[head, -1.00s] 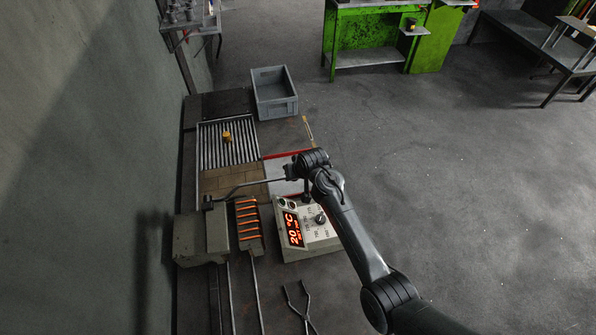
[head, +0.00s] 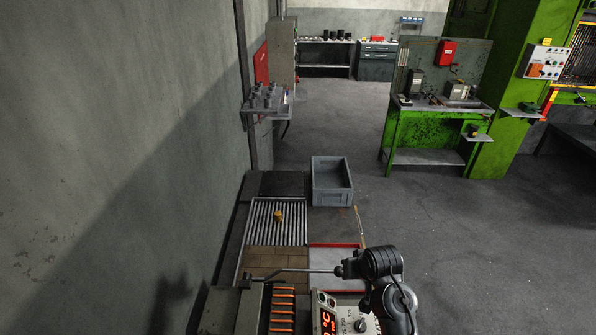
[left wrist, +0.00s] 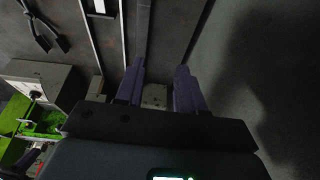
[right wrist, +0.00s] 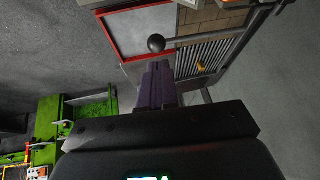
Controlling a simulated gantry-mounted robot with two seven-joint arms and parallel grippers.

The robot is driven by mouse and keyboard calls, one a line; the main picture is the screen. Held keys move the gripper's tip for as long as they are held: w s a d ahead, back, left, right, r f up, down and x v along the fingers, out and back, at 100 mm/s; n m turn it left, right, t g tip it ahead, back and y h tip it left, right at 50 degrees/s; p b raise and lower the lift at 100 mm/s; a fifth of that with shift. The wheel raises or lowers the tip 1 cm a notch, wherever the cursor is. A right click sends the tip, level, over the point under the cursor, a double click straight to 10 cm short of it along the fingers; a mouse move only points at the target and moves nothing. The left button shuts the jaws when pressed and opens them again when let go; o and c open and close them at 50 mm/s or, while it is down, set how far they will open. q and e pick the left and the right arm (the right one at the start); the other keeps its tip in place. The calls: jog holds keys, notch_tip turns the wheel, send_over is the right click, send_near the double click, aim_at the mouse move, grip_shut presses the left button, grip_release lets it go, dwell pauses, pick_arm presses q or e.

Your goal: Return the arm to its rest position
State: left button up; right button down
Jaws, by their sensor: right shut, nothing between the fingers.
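My right arm (head: 385,285) comes in from the bottom of the head view, beside the furnace controls. Its fingers are hidden there. In the right wrist view my right gripper (right wrist: 158,66) is shut and empty, with its purple fingers together. A dark ball knob (right wrist: 156,43) on a lever rod (right wrist: 210,37) lies just beyond the fingertips in that picture; I cannot tell the exact gap. The lever (head: 300,270) also shows in the head view. My left gripper (left wrist: 160,72) is open and empty in the left wrist view, above the floor. It is outside the head view.
A furnace control box (head: 357,313) stands close to the right arm. A slatted rack (head: 265,225) holds a small yellow piece (head: 278,215). A grey crate (head: 332,195) sits behind. A wall (head: 120,150) bounds the left. Open floor (head: 470,245) lies to the right.

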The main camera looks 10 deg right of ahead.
jog(key=s+d+f+g+h+p, duration=0.1)
jog(key=s+f+g+p, duration=0.15)
jog(key=s+f, duration=0.55)
jog(key=s+d+f+g+p, duration=0.1)
jog(key=s+d+f+p, duration=0.2)
jog(key=s, duration=0.8)
jog(key=s+a+r+n+p, duration=0.1)
jog(key=s, duration=0.6)
jog(key=s+a+r+p, duration=0.1)
jog(key=s+p, duration=0.1)
jog(key=s, duration=0.5)
notch_tip(320, 180, up, 12)
jog(key=s+a+n+t, duration=0.1)
jog(key=s, duration=0.1)
jog(key=shift+s+a+n, duration=0.25)
jog(key=shift+a+n, duration=0.1)
jog(key=shift+n, duration=0.05)
